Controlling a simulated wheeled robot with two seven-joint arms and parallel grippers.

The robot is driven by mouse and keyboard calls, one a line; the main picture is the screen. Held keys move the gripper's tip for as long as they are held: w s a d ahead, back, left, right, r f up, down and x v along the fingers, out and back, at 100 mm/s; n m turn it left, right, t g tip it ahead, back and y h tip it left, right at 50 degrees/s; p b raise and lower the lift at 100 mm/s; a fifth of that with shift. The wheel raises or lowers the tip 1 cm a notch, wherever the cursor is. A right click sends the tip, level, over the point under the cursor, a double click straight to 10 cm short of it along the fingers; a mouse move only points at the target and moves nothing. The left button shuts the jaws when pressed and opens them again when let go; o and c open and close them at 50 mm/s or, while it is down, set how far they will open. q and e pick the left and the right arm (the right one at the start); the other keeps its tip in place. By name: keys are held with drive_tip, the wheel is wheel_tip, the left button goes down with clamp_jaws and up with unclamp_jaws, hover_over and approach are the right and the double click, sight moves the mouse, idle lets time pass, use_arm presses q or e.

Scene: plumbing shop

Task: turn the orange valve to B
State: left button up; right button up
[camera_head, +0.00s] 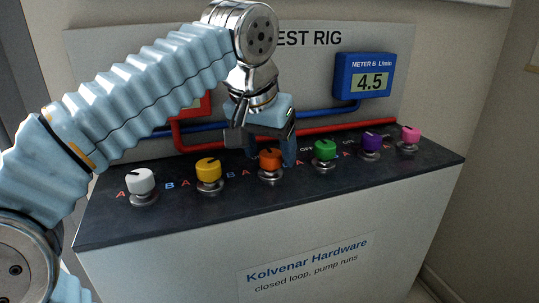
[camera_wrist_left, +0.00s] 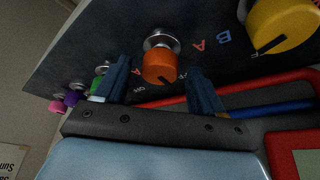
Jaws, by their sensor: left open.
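The orange valve (camera_head: 270,160) is a round knob on a metal stem, in the middle of the row on the dark bench top. It also shows in the left wrist view (camera_wrist_left: 160,67), with a dark pointer line on its side facing the OFF print, between the A and B marks. My left gripper (camera_head: 262,150) is open over it, coming from behind and above. In the left wrist view my left gripper (camera_wrist_left: 160,85) has one blue finger on each side of the knob, with gaps visible. Whether a finger touches it is unclear. My right gripper is out of view.
Neighbouring knobs stand close: yellow (camera_head: 209,170) to the left, green (camera_head: 325,150) to the right. White (camera_head: 140,181), purple (camera_head: 371,142) and pink (camera_head: 410,135) knobs are farther out. Red and blue pipes run behind. The blue meter B (camera_head: 363,75) reads 4.5. My arm hides a red meter.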

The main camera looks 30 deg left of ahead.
use_arm(q)
drive_tip(key=shift+w+f, duration=0.15)
drive_tip(key=shift+f, duration=0.15)
drive_tip(key=c, duration=1)
drive_tip(key=shift+c, duration=0.2)
